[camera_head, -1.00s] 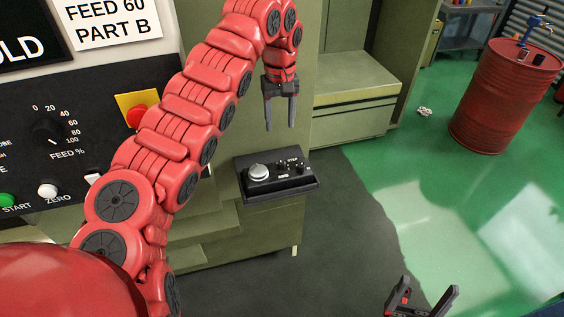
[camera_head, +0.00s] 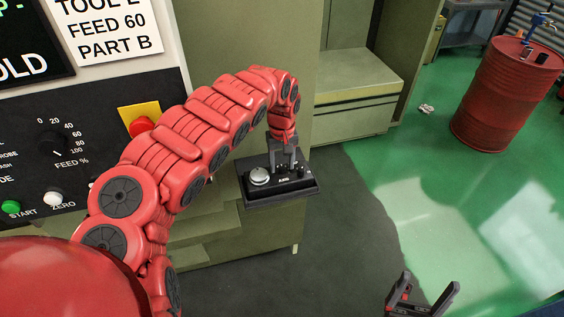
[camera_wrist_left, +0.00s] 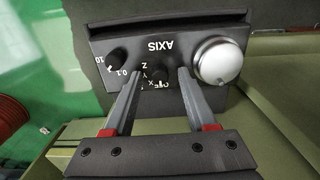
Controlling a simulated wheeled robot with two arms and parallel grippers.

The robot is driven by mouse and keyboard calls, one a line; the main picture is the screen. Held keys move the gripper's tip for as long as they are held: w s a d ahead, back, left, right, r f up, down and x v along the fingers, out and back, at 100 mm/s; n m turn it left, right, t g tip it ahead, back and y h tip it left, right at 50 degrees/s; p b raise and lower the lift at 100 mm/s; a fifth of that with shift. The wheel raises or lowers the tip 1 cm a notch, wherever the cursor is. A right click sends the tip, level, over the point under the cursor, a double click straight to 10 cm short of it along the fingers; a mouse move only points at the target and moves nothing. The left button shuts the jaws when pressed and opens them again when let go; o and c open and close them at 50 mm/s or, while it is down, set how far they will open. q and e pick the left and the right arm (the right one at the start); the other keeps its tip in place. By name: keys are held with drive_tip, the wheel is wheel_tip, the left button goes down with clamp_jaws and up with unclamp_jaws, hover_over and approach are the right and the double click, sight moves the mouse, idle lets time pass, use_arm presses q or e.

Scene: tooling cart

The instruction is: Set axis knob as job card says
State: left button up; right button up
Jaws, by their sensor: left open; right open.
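The axis knob (camera_wrist_left: 159,72) is a small black knob on a dark pendant (camera_wrist_left: 115,45), below the upside-down AXIS label. OFF, X, Y and Z marks surround it; its exact setting is hard to read. My left gripper (camera_head: 285,162) is open above the pendant. In the left wrist view its fingers stand either side of the axis knob; I cannot tell whether they touch it. A white card (camera_head: 112,28) on the machine reads FEED 60 and PART B, with a tool line cut off at the top. My right gripper (camera_head: 424,292) is open and empty at the bottom right.
A silver handwheel (camera_wrist_left: 217,62) and a second knob (camera_wrist_left: 117,57) marked 0.1 and 10 flank the axis knob. The control panel (camera_head: 100,110) with a feed dial and red button (camera_head: 141,127) is at left. A red drum (camera_head: 500,95) stands far right.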

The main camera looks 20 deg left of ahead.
use_arm(q)
drive_tip(key=shift+s, duration=0.1)
drive_tip(key=c, duration=0.6)
clamp_jaws()
